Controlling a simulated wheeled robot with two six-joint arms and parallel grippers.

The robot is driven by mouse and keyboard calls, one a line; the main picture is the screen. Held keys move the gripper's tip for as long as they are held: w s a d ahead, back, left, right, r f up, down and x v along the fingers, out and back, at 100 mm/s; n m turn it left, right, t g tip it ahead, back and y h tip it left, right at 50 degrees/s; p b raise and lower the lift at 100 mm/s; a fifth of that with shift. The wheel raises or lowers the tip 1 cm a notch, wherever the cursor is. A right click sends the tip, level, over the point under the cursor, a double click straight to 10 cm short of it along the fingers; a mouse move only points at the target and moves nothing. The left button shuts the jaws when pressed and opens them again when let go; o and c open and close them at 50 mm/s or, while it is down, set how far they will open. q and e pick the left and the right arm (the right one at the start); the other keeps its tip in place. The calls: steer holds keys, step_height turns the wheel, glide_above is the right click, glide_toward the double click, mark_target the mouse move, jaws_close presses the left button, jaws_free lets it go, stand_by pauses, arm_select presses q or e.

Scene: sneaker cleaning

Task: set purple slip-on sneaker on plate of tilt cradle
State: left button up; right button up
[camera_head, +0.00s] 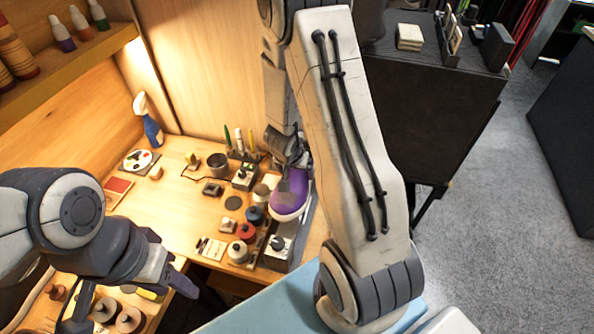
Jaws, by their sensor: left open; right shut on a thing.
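The purple slip-on sneaker (291,192) has a pale sole and is at the right part of the wooden workbench, partly behind my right arm. My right gripper (286,152) is shut on the sneaker's far end; its fingertips are mostly hidden. A grey structure (304,228) shows just below and right of the sneaker and may be the tilt cradle; its plate cannot be made out clearly. I cannot tell whether the sneaker touches it. My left gripper (130,302) is open and empty at the lower left, well apart from the sneaker.
Bottles and jars (246,232) crowd the bench left of the sneaker. A blue spray bottle (150,124) stands at the back. Several round items (128,319) lie below my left gripper. The bench (180,205) is clearer at its middle left.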

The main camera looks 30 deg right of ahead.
step_height(320, 180, down, 4)
steer(key=b, duration=0.4)
steer(key=shift+f, duration=0.25)
step_height(320, 180, down, 5)
steer(key=b, duration=0.4)
steer(key=shift+f+b, duration=0.1)
steer(key=shift+b, duration=0.3)
arm_select(q)
step_height(320, 180, down, 10)
steer(key=shift+r, duration=0.2)
arm_select(e)
steer(key=shift+f, duration=0.1)
steer(key=o, duration=1.6)
steer(key=shift+c, duration=0.2)
arm_select(q)
steer(key=shift+r, duration=0.15)
arm_select(e)
steer(key=shift+s+r+p, duration=0.1)
steer(key=shift+r+p, duration=4.45)
steer(key=shift+p, duration=0.35)
arm_select(q)
step_height(320, 180, up, 9)
steer(key=shift+r, duration=0.2)
